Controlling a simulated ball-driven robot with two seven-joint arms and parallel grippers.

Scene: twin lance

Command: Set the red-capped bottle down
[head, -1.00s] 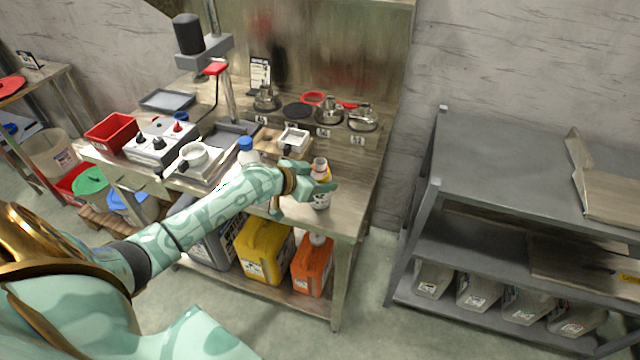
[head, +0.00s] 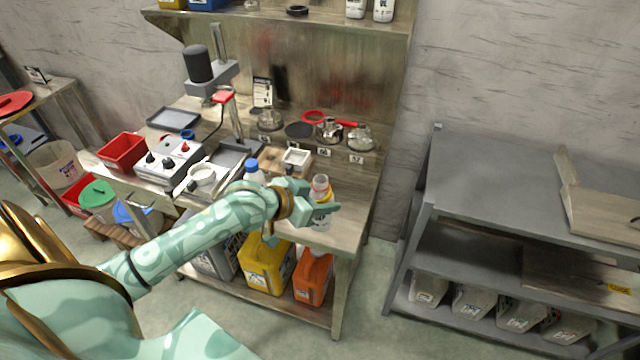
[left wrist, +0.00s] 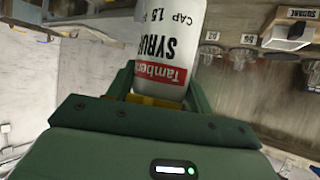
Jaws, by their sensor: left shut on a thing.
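The bottle looks about upright. I cannot tell whether its base touches the bench. In the left wrist view the bottle (left wrist: 172,40) is white with black "SYRUP" lettering and a red label band, between the green fingers (left wrist: 157,92); its cap is out of that view. My right gripper is not in view.
A blue-capped bottle (head: 253,171) stands left of the gripper. A red bin (head: 122,152) is at the left. Bare bench lies right of the bottle.

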